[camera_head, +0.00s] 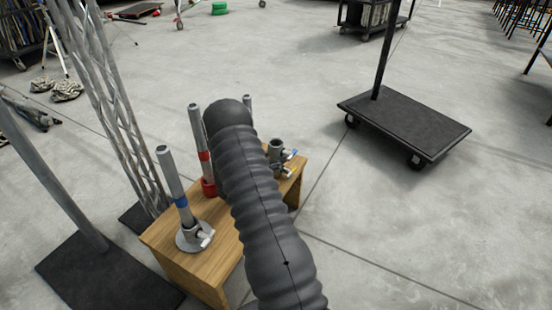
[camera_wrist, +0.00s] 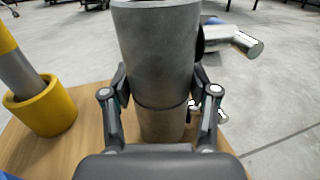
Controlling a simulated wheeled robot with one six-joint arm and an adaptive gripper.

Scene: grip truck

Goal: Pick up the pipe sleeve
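A short grey upright cylinder, which looks like the pipe sleeve (camera_head: 275,149), stands at the right end of the wooden stand in the head view. Clamps with blue parts are beside it. In the wrist view the grey cylinder (camera_wrist: 158,55) fills the middle, between the two fingers of my gripper (camera_wrist: 160,85). A finger lies close along each side of it. The inner finger faces are partly hidden, so I cannot tell whether they touch or grip it. In the head view my dark ribbed arm hides my gripper and part of the stand.
The wooden stand (camera_head: 220,258) also bears grey pipes with a blue band (camera_head: 175,182) and a red band (camera_head: 199,145). In the wrist view a yellow holder (camera_wrist: 45,108) with a pipe is at left. A black cart (camera_head: 405,125) stands at right. Bare floor lies between.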

